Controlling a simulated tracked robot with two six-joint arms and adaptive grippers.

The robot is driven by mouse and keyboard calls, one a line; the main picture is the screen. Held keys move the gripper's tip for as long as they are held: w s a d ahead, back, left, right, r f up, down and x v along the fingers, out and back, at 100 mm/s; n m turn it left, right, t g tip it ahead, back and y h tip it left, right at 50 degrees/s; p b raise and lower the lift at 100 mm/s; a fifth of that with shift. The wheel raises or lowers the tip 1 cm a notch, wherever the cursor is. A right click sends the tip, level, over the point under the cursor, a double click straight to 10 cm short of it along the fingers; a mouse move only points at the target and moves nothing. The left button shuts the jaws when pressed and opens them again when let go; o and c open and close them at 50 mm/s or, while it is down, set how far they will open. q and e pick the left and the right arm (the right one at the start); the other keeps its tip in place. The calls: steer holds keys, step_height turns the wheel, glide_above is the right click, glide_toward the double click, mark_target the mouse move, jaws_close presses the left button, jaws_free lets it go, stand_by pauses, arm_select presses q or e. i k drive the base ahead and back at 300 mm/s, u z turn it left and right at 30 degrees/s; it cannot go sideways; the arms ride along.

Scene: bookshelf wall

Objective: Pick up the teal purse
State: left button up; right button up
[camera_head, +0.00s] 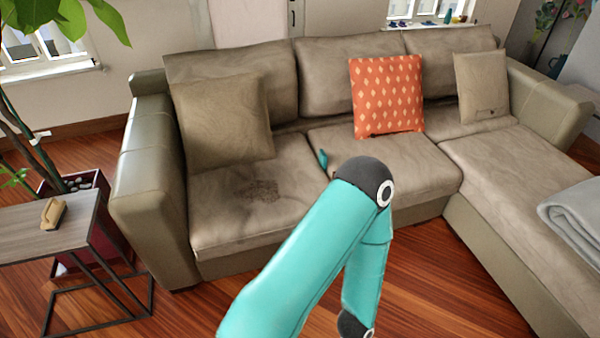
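A small teal object (323,158) shows on the sofa seat, near the gap between the left and middle cushions. It is only a few pixels wide, and I cannot tell whether it is the teal purse. My own teal arm rises in front of the sofa, bends at a dark joint and runs back down out of the picture. Neither of my grippers is in view.
The grey-brown sofa (222,240) has a long right section with a folded grey blanket (575,220). An orange patterned cushion (387,95) leans on its back. A side table (35,235) with a tan object (53,213) stands left. Wooden floor (450,300) is clear in front.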

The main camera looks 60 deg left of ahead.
mark_target(324, 158)
steer(key=z, duration=1.15)
steer(key=i, duration=0.15)
steer(key=u, duration=2.7)
steer(key=k, duration=0.85)
steer(key=u, duration=0.25)
steer(key=i, duration=0.85)
steer(key=z, duration=0.1)
